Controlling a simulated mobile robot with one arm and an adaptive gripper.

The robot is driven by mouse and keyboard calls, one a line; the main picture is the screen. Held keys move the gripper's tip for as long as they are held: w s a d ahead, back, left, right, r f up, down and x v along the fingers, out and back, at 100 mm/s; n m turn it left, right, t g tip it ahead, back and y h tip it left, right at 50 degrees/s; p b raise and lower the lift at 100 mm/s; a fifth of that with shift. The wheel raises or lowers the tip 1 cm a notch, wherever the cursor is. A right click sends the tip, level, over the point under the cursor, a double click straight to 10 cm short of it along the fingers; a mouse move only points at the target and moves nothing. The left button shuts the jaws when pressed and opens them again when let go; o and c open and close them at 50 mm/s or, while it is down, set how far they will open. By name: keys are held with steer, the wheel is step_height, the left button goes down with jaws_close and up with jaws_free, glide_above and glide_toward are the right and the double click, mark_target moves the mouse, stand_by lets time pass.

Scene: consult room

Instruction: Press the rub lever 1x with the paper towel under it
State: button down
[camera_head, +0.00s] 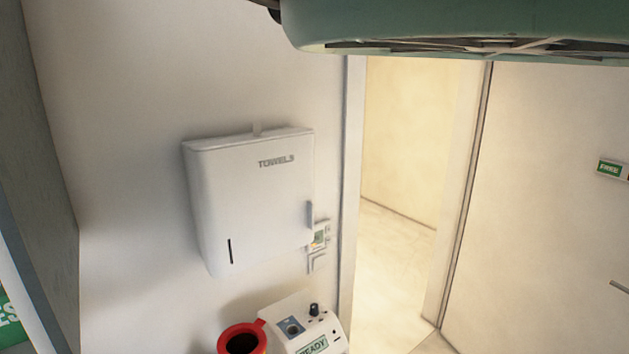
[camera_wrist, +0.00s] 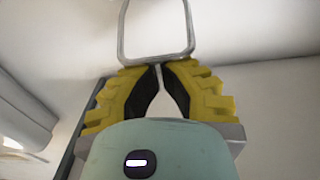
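In the wrist view my gripper (camera_wrist: 160,68) has yellow fingers with black pads, and the fingertips are drawn together with nothing plainly visible between them. A grey metal loop (camera_wrist: 186,25), which looks like the rub lever, is just beyond the fingertips. Its lower bar lies close to the tips; I cannot tell whether they touch. The body of the rub dispenser is not clear in either view. I see no loose paper towel. A white towel dispenser (camera_head: 250,205) marked TOWELS hangs on the wall in the head view. My gripper is not in the head view.
Below the towel dispenser are a red-rimmed bin (camera_head: 260,327) and a white device (camera_head: 328,328) with a READY label. A small panel (camera_head: 319,237) is on the wall beside the dispenser. An open doorway (camera_head: 405,150) is to its right. My teal arm part covers the top right.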

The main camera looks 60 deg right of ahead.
steer(key=shift+f+b, duration=0.4)
steer(key=shift+f, duration=0.35)
step_height(320, 180, up, 4)
steer(key=p, duration=0.4)
steer(key=shift+s+d+r+p, duration=0.1)
steer(key=shift+d+r+p, duration=0.05)
steer(key=shift+r+p, duration=0.15)
stand_by(0.4)
steer(key=p+v, duration=0.1)
steer(key=v, duration=0.9)
steer(key=shift+p, duration=0.3)
